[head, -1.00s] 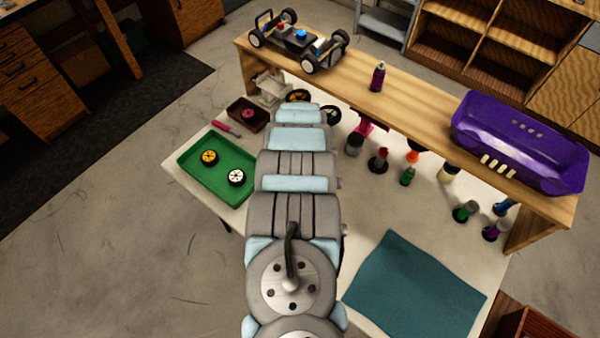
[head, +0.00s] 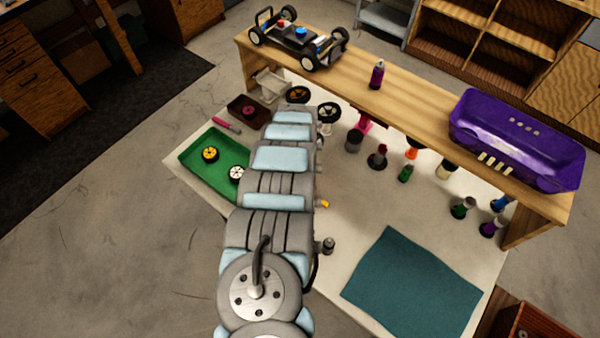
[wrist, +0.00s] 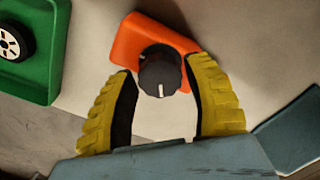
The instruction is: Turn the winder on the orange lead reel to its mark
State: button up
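The orange lead reel (wrist: 128,42) lies on the pale table in the wrist view. Its winder (wrist: 160,75) is a dark round knob with a white pointer line that points toward the bottom of the picture. I cannot make out the mark on the reel. My gripper (wrist: 160,70) is open, its yellow fingers at either side of the knob with a small gap showing on each side. I cannot tell whether the tips are level with the knob. In the head view my arm hides the reel and most of the gripper.
A green tray (head: 187,166) with two wheels lies left of my arm. A teal mat (head: 415,285) lies at the right front. A wooden shelf (head: 415,108) carries a car chassis (head: 300,38) and a purple car body (head: 515,140). Several bottles stand beneath it.

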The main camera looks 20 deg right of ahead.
jog(key=c, duration=0.7)
jog(key=shift+n, duration=1.8)
jog(key=shift+n, duration=1.7)
